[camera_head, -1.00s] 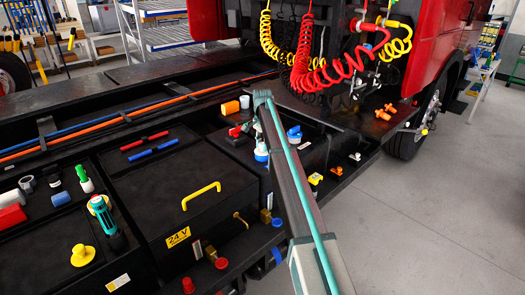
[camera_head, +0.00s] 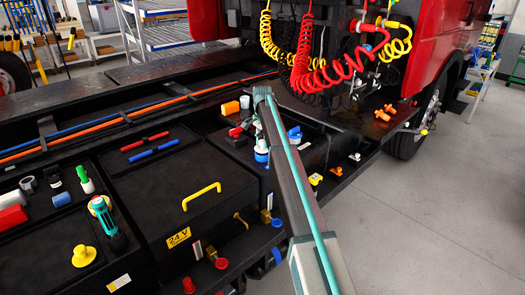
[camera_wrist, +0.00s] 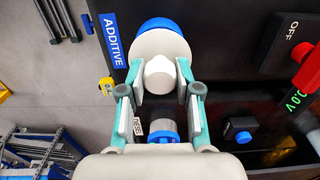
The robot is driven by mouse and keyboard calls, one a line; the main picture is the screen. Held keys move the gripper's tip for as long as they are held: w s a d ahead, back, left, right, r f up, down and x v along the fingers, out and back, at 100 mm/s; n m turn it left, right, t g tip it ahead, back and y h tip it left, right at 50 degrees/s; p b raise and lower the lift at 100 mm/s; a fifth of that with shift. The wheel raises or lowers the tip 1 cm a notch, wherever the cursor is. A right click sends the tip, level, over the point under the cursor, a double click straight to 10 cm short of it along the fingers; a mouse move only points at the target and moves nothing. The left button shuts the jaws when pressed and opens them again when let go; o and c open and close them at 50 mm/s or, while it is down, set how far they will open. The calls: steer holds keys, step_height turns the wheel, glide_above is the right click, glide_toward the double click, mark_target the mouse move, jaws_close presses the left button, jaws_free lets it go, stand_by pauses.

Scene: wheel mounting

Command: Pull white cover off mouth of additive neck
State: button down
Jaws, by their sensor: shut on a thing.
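In the wrist view, a white cover (camera_wrist: 150,43) with a round knob lies in front of the blue neck (camera_wrist: 160,23), beside a blue ADDITIVE label (camera_wrist: 112,40). The fingers of my gripper (camera_wrist: 160,80) are closed on the two sides of the cover's knob. The cover overlaps the blue part, and I cannot tell whether a gap lies between them. In the head view, the blue neck (camera_head: 261,156) shows beside my arm, which hides most of the gripper.
A red switch handle (camera_wrist: 308,68) with an OFF plate is right of the gripper in the wrist view. A blue-capped grey fitting (camera_wrist: 161,132) lies below. In the head view, a blue cap (camera_head: 294,133) is close to the right of my arm, and coiled hoses (camera_head: 335,65) hang behind.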

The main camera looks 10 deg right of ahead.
steer(key=shift+r, duration=0.15)
steer(key=shift+r+p, duration=1.05)
steer(key=shift+r, duration=1.3)
